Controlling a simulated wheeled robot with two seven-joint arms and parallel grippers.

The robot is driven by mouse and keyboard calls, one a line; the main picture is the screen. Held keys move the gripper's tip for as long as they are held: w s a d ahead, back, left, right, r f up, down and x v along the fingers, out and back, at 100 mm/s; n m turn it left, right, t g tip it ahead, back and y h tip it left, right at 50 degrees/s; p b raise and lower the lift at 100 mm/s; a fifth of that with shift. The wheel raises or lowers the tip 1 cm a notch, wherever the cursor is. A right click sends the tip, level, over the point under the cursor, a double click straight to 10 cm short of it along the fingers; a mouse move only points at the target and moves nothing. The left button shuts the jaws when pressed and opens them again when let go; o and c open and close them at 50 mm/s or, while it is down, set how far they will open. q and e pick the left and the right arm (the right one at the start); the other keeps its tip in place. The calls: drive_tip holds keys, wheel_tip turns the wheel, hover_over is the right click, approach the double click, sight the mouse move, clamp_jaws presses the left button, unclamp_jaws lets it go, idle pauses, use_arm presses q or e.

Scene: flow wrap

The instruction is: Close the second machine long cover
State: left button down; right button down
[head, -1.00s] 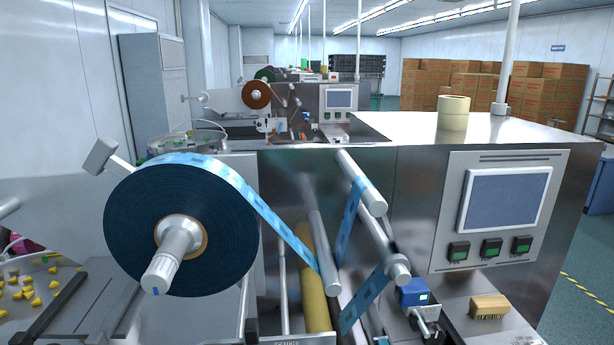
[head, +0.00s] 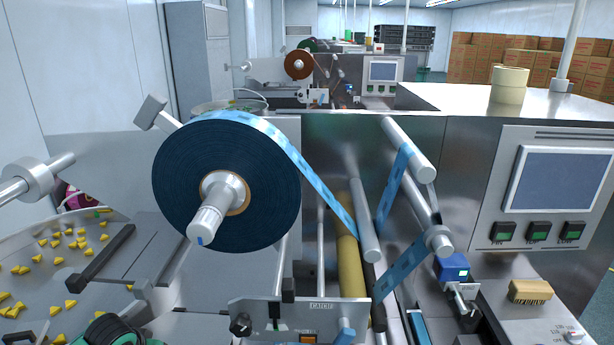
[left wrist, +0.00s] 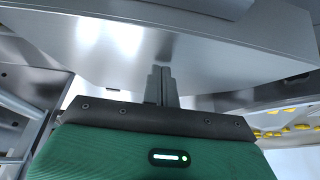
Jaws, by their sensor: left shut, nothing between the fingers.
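My left gripper (left wrist: 161,84) shows in the left wrist view, its two dark fingers together and empty. The fingertips overlap a broad grey metal panel (left wrist: 210,50) with a straight lower edge; I cannot tell whether they touch it. I cannot tell for sure whether this panel is the long cover. In the head view only a green part of my left arm (head: 118,330) shows at the bottom left edge. The near wrapping machine (head: 460,130) carries a big dark blue film roll (head: 180,180). Another machine (head: 384,72) stands behind it. My right gripper is out of view.
A tray (head: 25,240) with yellow pieces lies at the left. A bar with a cylinder end (head: 30,180) juts in there. Film rollers (head: 410,150) and a brush (head: 530,291) are at the right. A tape roll (head: 509,85) stands on the machine top.

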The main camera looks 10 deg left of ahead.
use_arm(q)
drive_tip(key=f, duration=0.2)
drive_tip(key=s+f+p, duration=0.1)
drive_tip(key=f, duration=0.1)
drive_tip(key=shift+s+d, duration=0.1)
drive_tip(key=shift+s, duration=0.05)
drive_tip(key=shift+r+p, duration=0.7)
drive_tip(key=shift+p, duration=0.05)
drive_tip(key=shift+r, duration=1.1)
